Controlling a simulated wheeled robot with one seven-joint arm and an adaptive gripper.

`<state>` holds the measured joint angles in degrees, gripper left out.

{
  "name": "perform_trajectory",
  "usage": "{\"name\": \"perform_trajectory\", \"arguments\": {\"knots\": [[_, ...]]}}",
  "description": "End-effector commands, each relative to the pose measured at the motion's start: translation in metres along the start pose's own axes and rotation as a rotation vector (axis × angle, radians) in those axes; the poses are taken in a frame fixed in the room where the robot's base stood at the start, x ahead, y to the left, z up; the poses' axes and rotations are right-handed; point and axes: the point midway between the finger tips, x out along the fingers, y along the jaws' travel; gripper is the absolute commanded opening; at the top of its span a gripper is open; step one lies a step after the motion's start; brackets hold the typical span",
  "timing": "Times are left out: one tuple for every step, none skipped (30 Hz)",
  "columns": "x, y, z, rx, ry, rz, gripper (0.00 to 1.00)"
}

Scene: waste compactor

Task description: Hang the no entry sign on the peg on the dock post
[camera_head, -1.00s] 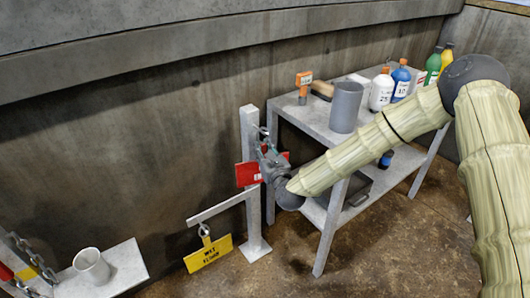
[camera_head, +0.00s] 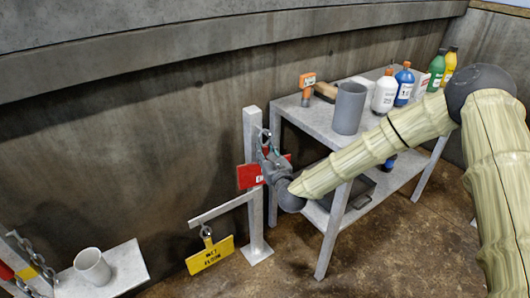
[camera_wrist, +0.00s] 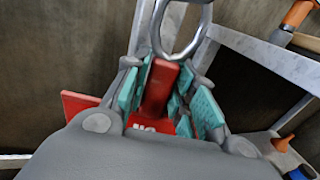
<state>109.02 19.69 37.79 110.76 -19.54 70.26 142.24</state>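The red no entry sign (camera_head: 249,175) is at the dock post (camera_head: 254,215), in front of its upper part. My gripper (camera_head: 266,158) is at the sign's right side. In the wrist view, my gripper's teal-padded fingers (camera_wrist: 166,92) are closed about the sign's red tab (camera_wrist: 159,88). A metal ring (camera_wrist: 182,30) stands above the tab, in front of the pale post (camera_wrist: 150,22). The peg is not clear in either view, so I cannot tell whether the ring is around it. Part of the sign's face is hidden behind my gripper.
A yellow wet floor sign (camera_head: 210,255) hangs from the post's low side arm (camera_head: 222,208). A grey table (camera_head: 306,118) with bottles, a grey cup (camera_head: 349,108) and an orange tool (camera_head: 307,88) stands close right. A shelf (camera_head: 128,270) with a mug (camera_head: 92,266) is at lower left.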

Motion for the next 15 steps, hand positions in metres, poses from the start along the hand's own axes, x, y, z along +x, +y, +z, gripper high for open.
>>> {"name": "perform_trajectory", "arguments": {"knots": [[0.0001, 0.0001, 0.0002, 0.0, 0.0, 0.0, 0.4], [0.0001, 0.0001, 0.0002, 0.0, 0.0, 0.0, 0.46], [0.0001, 0.0001, 0.0002, 0.0, 0.0, 0.0, 0.47], [0.0, 0.0001, 0.0002, 0.0, 0.0, 0.0, 0.47], [0.0, 0.0001, 0.0001, 0.0, 0.0, 0.0, 0.47], [0.0, 0.0001, 0.0001, 0.0, 0.0, 0.0, 0.47], [0.0, 0.0001, 0.0, 0.0, 0.0, 0.0, 0.47], [0.0, 0.0001, 0.0, 0.0, 0.0, 0.0, 0.47], [0.0, 0.0001, 0.0, 0.0, 0.0, 0.0, 0.47], [-0.0001, 0.0001, -0.0004, 0.0, 0.001, 0.0, 0.47], [-0.0004, 0.0001, -0.0004, 0.0, 0.001, 0.0, 0.47], [-0.0011, 0.0, -0.0005, 0.0, 0.001, 0.0, 0.47], [-0.0021, -0.0001, -0.0006, 0.0, 0.001, 0.0, 0.47], [-0.0037, -0.0001, -0.0007, 0.0, 0.001, 0.0, 0.47], [-0.0064, -0.0003, -0.0007, 0.0, 0.001, 0.0, 0.47]]}}
